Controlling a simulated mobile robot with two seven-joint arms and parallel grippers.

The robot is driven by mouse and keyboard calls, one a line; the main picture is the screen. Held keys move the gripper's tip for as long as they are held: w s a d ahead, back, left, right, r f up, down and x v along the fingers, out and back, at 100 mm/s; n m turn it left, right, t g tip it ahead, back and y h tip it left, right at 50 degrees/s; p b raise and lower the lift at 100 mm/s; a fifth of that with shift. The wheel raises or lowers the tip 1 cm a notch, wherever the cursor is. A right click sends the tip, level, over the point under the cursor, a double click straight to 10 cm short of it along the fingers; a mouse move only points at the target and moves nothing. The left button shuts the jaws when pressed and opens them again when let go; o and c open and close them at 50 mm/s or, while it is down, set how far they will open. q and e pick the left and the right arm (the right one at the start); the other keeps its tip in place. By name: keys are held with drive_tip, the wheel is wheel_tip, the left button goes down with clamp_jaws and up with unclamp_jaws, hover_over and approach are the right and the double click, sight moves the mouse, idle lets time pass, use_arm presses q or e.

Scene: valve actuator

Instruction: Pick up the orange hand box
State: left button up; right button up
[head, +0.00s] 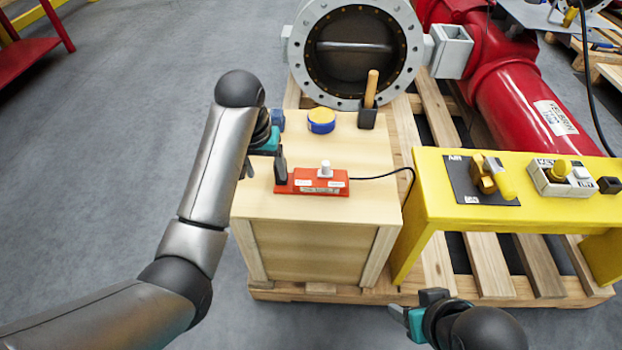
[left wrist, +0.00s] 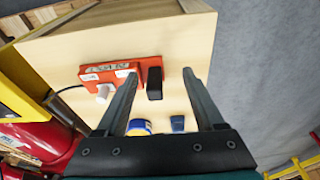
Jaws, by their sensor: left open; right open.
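The orange hand box (head: 318,187) lies on the wooden crate top, with a white knob (head: 325,169) on it and a black cable from its right end. In the left wrist view the orange hand box (left wrist: 108,74) lies beyond my left finger. My left gripper (head: 272,158) is at the box's left end, and in the left wrist view it (left wrist: 159,76) is open. A black upright piece (left wrist: 154,83) at the box's end shows between its fingers; contact cannot be told. My right gripper (head: 418,308) is open and empty, low in front of the pallet.
The wooden crate (head: 375,205) also bears a blue-and-yellow round item (head: 321,121), a small blue block (head: 278,119) and a dark holder with a wooden handle (head: 370,90). A yellow bench (head: 440,205) stands at right. A large flanged valve (head: 300,50) is behind.

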use_arm(q)
drive_tip(key=w+d+r, duration=0.1)
drive_tip(key=w+r, duration=0.3)
drive_tip(key=r, duration=0.3)
drive_tip(key=shift+g, duration=0.3)
drive_tip(key=f, duration=0.2)
drive_tip(key=w+f, duration=0.1)
drive_tip(key=f, duration=0.3)
drive_tip(key=shift+w+f, duration=0.2)
drive_tip(key=shift+w, duration=0.05)
drive_tip(key=shift+w+d+f, duration=0.1)
drive_tip(key=shift+w+f, duration=0.05)
drive_tip(key=shift+f, duration=0.7)
drive_tip(key=shift+w+d+f, duration=0.15)
drive_tip(key=shift+w+f, duration=0.05)
drive_tip(key=shift+f, duration=0.7)
drive_tip(key=shift+w+d+f, duration=0.1)
drive_tip(key=shift+w+f, duration=0.05)
drive_tip(key=shift+f, duration=0.7)
clamp_jaws()
drive_tip(key=shift+r, duration=0.1)
